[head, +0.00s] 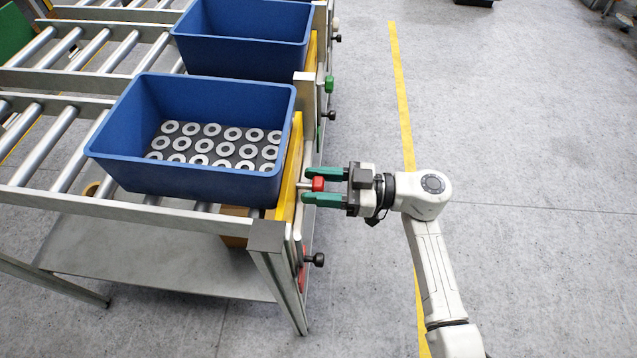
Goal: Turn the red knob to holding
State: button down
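The red knob (318,184) sits on a short metal stem at the side of the roller conveyor (267,236), beside the near blue crate. My gripper (324,187) reaches it from the right, with one green finger above and one below it in the picture. The fingers are parted, and the knob lies between them. A narrow gap seems to show on each side of the knob. The knob's setting and any markings cannot be read from here.
The near blue crate (130,165) holds several grey rings on the rollers. Another blue crate (245,55) stands behind it. A green knob (329,84) and black knobs (317,260) stick out along the conveyor's side.

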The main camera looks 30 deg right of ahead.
jog(key=c, duration=0.6)
grip_release()
jog(key=shift+o, duration=0.2)
jog(key=p+v, duration=0.1)
jog(key=v, duration=0.9)
jog(key=shift+s+d, duration=0.2)
jog(key=shift+d, duration=0.15)
